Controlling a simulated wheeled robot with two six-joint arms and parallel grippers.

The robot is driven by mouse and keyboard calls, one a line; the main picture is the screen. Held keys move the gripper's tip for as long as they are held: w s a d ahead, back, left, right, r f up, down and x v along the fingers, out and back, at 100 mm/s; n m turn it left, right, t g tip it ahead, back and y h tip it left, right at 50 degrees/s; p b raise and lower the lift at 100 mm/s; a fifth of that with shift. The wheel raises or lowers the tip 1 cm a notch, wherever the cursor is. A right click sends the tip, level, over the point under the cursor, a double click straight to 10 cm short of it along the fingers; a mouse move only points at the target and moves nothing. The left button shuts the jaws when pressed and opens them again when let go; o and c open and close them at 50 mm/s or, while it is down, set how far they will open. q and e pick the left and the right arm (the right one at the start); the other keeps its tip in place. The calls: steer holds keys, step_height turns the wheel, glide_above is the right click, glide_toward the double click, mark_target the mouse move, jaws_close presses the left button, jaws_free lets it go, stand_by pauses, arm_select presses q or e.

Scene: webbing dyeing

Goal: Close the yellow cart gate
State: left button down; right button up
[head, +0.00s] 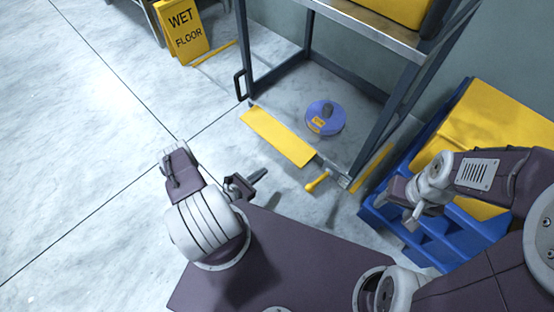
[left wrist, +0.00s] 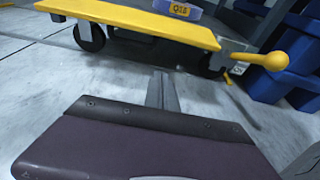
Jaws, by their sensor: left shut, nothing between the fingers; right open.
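The yellow gate (head: 278,136) is a long flat bar along the front lower edge of the grey-framed cart (head: 292,72). It also crosses the top of the left wrist view (left wrist: 140,20). A yellow knobbed handle (head: 318,183) sticks out by its right end, beside a grey metal bracket (left wrist: 236,47); the handle also shows in the left wrist view (left wrist: 268,61). I cannot tell whether the gate is latched. My left gripper (head: 258,178) is shut and empty, in front of the gate and left of the handle, touching neither. My right gripper (head: 407,214) is open and empty, over the blue pallet.
A blue-purple roll (head: 325,118) sits on the cart's lower deck. A blue pallet (head: 420,160) with yellow material (head: 495,125) stands at the right. A wet floor sign (head: 182,30) stands at the back left. The floor at left is clear.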

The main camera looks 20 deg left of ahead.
arm_select(q)
steer(key=f+b+x, duration=0.1)
steer(key=b+x, duration=0.4)
steer(key=x, duration=0.4)
step_height(320, 180, up, 5)
steer(key=shift+d+f+b, duration=0.1)
steer(key=shift+d+b, duration=0.05)
steer(key=shift+b, duration=0.5)
